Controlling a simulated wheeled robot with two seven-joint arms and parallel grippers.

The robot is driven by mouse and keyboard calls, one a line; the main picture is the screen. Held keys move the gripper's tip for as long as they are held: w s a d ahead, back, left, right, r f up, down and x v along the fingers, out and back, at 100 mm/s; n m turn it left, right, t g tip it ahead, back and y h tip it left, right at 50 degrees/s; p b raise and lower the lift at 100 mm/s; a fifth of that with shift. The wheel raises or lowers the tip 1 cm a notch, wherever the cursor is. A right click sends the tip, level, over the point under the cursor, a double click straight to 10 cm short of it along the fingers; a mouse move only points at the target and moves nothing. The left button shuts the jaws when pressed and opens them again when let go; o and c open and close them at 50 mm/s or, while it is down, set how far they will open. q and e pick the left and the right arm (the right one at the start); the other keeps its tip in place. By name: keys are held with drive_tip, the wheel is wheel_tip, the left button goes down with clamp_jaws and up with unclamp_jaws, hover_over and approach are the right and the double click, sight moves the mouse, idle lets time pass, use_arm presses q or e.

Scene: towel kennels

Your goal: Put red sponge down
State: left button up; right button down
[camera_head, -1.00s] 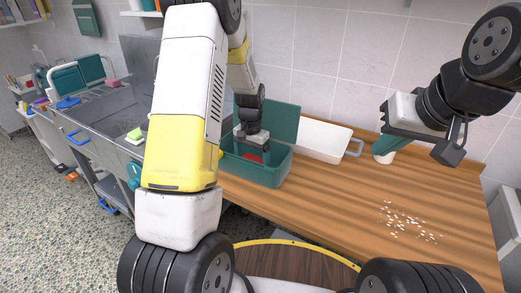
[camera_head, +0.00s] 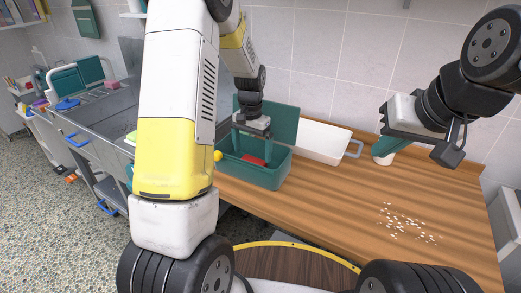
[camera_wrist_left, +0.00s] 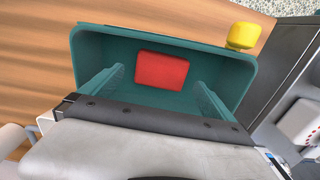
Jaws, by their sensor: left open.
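The red sponge (camera_head: 253,160) lies inside the teal bin (camera_head: 262,178) on the wooden counter. In the left wrist view the sponge (camera_wrist_left: 162,70) lies flat on the bin floor, close to one wall. My left gripper (camera_head: 252,146) is above the bin, pointing down. Its two teal fingers are spread, with the sponge beyond their tips and apart from them, so it is open and empty. My right gripper (camera_head: 412,142) hangs above the right part of the counter; its jaw gap does not show clearly.
A yellow object (camera_head: 217,156) is at the bin's left edge. A white tray (camera_head: 322,142) with a grey handle stands behind the bin to the right. Small pale crumbs (camera_head: 408,222) lie on the right of the counter. The counter's middle is clear. A metal sink unit is at left.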

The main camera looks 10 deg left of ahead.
use_arm(q)
drive_tip(key=s+r+n+t+h, duration=0.1)
drive_tip(key=s+r, duration=0.4)
drive_tip(key=r, duration=0.4)
drive_tip(key=s+r+n+t, duration=0.1)
drive_tip(key=s+r+t, duration=0.1)
drive_tip(key=s+r, duration=0.5)
drive_tip(key=s+d+r+t, duration=0.1)
drive_tip(key=s+r, duration=0.1)
drive_tip(key=s, duration=0.4)
drive_tip(key=s+d+r+n+t+h, duration=0.1)
drive_tip(key=s+r+t, duration=0.1)
drive_tip(key=s, duration=0.4)
drive_tip(key=shift+r, duration=0.85)
